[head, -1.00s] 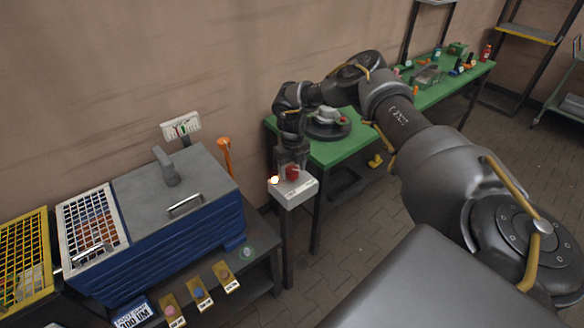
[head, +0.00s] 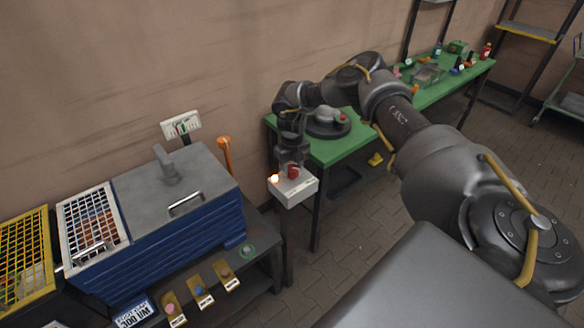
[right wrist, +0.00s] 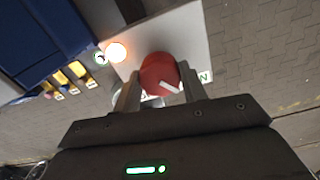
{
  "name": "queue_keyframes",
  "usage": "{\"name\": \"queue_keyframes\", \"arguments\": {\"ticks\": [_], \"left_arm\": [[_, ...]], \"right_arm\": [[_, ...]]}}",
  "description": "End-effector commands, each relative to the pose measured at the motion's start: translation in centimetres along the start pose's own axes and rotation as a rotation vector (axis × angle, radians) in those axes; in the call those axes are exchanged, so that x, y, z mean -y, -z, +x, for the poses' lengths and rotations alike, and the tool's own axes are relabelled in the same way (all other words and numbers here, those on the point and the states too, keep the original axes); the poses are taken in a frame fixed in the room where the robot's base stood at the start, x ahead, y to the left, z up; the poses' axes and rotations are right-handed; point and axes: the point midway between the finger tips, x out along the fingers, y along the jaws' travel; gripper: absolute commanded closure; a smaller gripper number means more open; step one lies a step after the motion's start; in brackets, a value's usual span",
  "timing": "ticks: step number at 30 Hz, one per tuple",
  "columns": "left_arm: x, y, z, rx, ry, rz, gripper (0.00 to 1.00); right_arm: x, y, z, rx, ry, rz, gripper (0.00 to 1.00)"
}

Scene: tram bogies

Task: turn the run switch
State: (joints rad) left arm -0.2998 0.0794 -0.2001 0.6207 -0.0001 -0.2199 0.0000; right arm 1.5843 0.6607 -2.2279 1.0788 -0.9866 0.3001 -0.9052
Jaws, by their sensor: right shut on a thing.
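The run switch is a red knob (head: 293,172) on a white box (head: 296,188) that stands on a dark post. Lettering on the box (right wrist: 190,30) is partly hidden. My right gripper (head: 291,163) comes down on the knob from above, and its two fingers (right wrist: 156,92) are shut on the knob's sides. A lit orange-white lamp (right wrist: 116,52) glows beside the knob; it also shows in the head view (head: 274,179). My left gripper is not in view.
A blue machine with a grey lid (head: 172,185) stands at left, with white and yellow grid guards beside it. Several tagged buttons (head: 202,292) line the bench front. A green table (head: 345,150) stands behind the post. Floor (head: 350,225) is open at the front right.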

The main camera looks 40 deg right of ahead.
Motion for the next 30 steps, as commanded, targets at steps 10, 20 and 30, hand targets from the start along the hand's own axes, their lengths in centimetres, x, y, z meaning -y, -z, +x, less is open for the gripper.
{"name": "queue_keyframes", "arguments": {"ticks": [10,20,30], "left_arm": [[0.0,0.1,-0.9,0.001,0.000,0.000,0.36],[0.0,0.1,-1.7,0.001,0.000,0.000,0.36],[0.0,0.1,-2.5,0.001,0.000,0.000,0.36]], "right_arm": [[0.0,0.0,-0.1,0.000,-0.001,0.253,0.81],[0.0,0.0,-0.1,0.001,-0.001,0.568,0.81],[0.0,-0.1,-0.2,0.002,0.000,0.891,0.81]]}}
